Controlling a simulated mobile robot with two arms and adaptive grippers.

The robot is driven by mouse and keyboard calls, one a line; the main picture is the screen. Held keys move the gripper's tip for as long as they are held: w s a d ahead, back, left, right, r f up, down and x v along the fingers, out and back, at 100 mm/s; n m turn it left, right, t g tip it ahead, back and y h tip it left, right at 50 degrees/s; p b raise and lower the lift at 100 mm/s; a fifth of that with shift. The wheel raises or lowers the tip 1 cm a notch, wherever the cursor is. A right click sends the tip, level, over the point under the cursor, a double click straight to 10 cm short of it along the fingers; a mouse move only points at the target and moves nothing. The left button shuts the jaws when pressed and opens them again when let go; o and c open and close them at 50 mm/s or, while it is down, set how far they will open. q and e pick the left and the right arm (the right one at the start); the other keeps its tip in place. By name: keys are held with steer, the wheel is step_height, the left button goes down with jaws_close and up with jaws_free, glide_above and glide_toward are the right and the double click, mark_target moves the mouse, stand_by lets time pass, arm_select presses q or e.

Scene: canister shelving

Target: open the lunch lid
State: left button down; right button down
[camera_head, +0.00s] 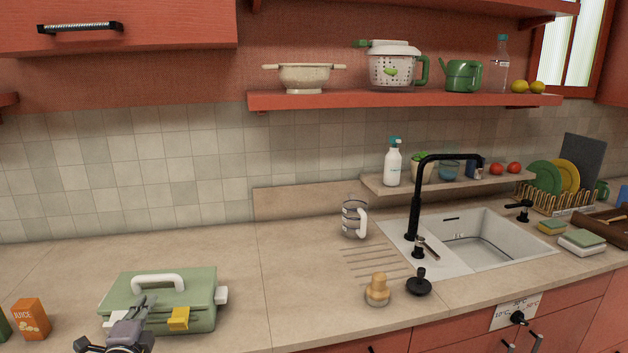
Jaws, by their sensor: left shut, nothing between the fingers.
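A green lunch box (202,289) with a white carry handle (158,283) sits on the counter at the lower left. Its lid (120,288) looks closed. A yellow latch (179,318) shows on its front, and a white tab (221,295) sticks out on its right side. My left gripper (143,303) is in front of the box and overlaps its front and top in the picture. It is shut with nothing in it. I cannot tell whether it touches the box. It hides part of the box's front. My right gripper is not in view.
An orange juice carton (31,319) stands left of the box. A glass mug (354,219), a wooden brush (377,289) and a black stopper (419,283) stand to the right, near the sink (478,240). The counter behind the box is clear.

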arm_select(q)
steer(key=r+p, duration=0.1)
steer(key=r, duration=0.1)
steer(key=w+r+p, duration=0.1)
steer(key=r+p, duration=0.1)
steer(key=shift+r+p, duration=0.3)
steer(key=shift+r, duration=0.1)
steer(key=shift+a, duration=0.1)
steer(key=w+r+p, duration=0.2)
steer(key=r, duration=0.1)
steer(key=w+r+p, duration=0.1)
steer(key=shift+w+a+r, duration=0.25)
steer(key=shift+r, duration=0.15)
stand_by(0.6)
steer(key=w+r, duration=0.3)
steer(key=w, duration=0.2)
steer(key=shift+a+p, duration=0.3)
steer(key=shift+a, duration=0.1)
stand_by(0.6)
